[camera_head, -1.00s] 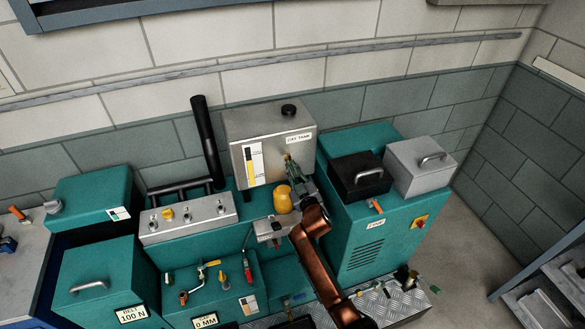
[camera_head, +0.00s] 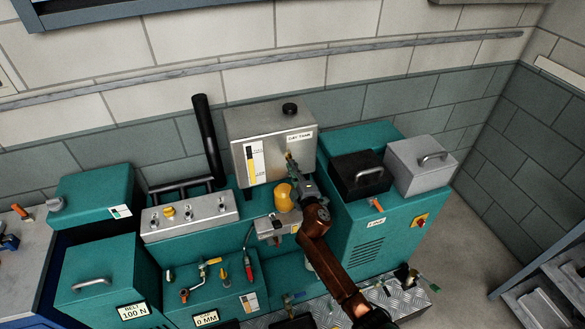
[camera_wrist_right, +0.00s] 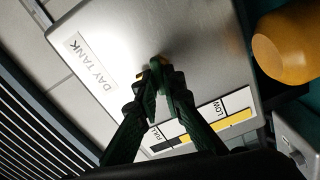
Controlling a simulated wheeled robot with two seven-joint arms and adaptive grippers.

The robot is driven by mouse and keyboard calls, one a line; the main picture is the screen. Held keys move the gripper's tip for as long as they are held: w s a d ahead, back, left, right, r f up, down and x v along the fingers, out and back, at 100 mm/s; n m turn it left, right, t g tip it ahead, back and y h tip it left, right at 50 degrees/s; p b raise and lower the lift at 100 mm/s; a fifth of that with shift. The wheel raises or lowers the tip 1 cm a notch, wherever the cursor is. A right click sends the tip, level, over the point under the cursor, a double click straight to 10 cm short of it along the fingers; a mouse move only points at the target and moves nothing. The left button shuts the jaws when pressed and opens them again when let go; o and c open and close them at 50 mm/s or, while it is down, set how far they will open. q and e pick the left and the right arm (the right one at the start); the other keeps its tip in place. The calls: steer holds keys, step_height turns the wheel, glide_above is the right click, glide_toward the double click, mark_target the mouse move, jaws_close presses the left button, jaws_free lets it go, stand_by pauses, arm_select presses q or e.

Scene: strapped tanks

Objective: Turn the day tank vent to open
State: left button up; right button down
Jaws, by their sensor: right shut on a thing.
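The day tank (camera_head: 270,145) is a steel box with a black cap on top, a DAY TANK label and a white and yellow level strip on its front. It fills the right wrist view (camera_wrist_right: 115,30), where its label shows at upper left. My right gripper (camera_head: 291,164) is at the tank's front, just below the label. In the wrist view its fingers (camera_wrist_right: 161,70) are closed together on a small brass-coloured part, seemingly the vent. The fingers hide most of it, so its setting cannot be read. My left gripper is out of view.
A yellow-orange rounded part (camera_head: 283,198) stands close beside my right gripper, below the tank. A black box (camera_head: 358,175) and a grey box (camera_head: 420,165) with handles sit on the teal cabinet to the right. A black pipe (camera_head: 207,140) rises left of the tank.

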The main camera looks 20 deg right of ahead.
steer(key=shift+f+n, duration=0.15)
steer(key=shift+n, duration=1.15)
steer(key=c, duration=2)
jaws_free()
steer(key=shift+c, duration=0.2)
steer(key=s, duration=1.2)
steer(key=shift+d, duration=0.15)
